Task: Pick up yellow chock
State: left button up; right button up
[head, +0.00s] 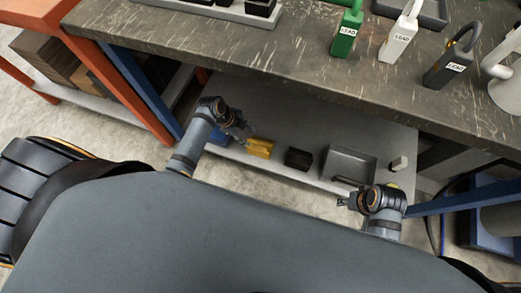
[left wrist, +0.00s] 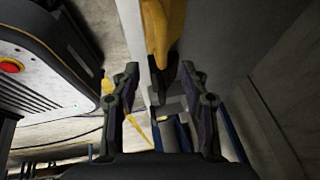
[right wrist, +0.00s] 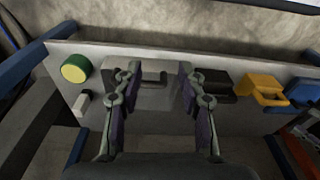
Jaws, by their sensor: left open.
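The yellow chock (head: 260,147) sits on the grey lower shelf (head: 285,128) under the bench. My left gripper (head: 248,136) is open beside its upper left and looks empty. In the left wrist view a yellow piece, seemingly the chock (left wrist: 163,30), shows beyond and above the open fingers (left wrist: 163,85). I cannot tell whether they touch it. My right gripper (head: 343,201) is at the shelf's front right, its fingers apart and empty in the right wrist view (right wrist: 158,75). The chock (right wrist: 262,88) is well to its right there.
A blue object (right wrist: 303,92) stands close beside the chock. The bench top (head: 290,50) overhangs the shelf and holds several labelled locks.

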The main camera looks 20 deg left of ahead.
aim_at(259, 142)
pick_arm(q)
jog(key=b+x, duration=0.2)
jog(key=x, duration=0.3)
jog(key=shift+w+d+f, duration=0.1)
jog(key=shift+f, duration=0.05)
jog(key=b+x, duration=0.1)
jog(key=x, duration=0.1)
jog(key=b+x, duration=0.1)
jog(key=x, duration=0.1)
jog(key=shift+w+d+f+b, duration=0.1)
jog(key=shift+d+f+b, duration=0.15)
jog(key=shift+d+b, duration=0.15)
jog(key=shift+d+f, duration=0.1)
jog(key=shift+f, duration=0.05)
pick_arm(e)
jog(key=f+t, duration=0.1)
jog(key=w+a+f+t, duration=0.1)
jog(key=a+f+y, duration=0.1)
jog(key=f, duration=0.1)
jog(key=shift+w+a+f+t, duration=0.1)
jog(key=shift+w+t, duration=0.05)
jog(key=shift+t, duration=0.25)
pick_arm(q)
grip_shut()
jog(key=shift+w, duration=0.1)
